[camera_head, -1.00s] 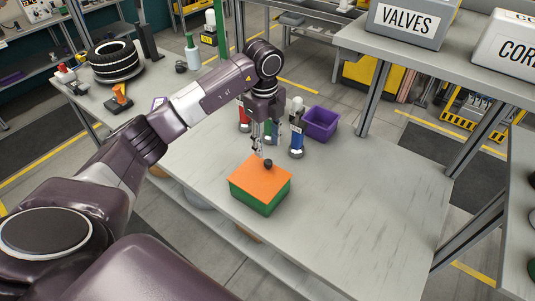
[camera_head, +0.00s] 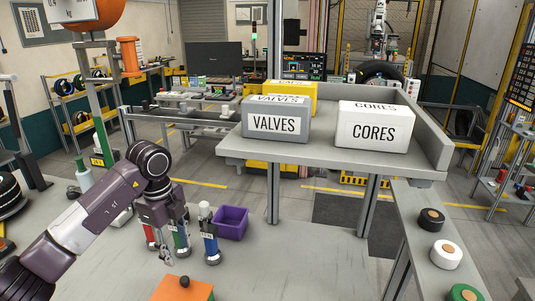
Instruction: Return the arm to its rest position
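My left arm (camera_head: 82,225) comes in from the lower left and bends down at a dark, rounded joint. My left gripper (camera_head: 166,256) points down over the grey table, close to the far-left side of an orange-topped box (camera_head: 184,291) with a black knob. The fingers are small and dark against the table, so I cannot tell whether they are open or shut. No held object can be made out. My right arm and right gripper are not in view.
Bottles with red, green and blue bands (camera_head: 210,243) stand just behind and beside the gripper. A purple bin (camera_head: 232,222) is behind them. A raised shelf carries the VALVES box (camera_head: 274,125) and CORES box (camera_head: 374,132). The table right of the orange-topped box is clear.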

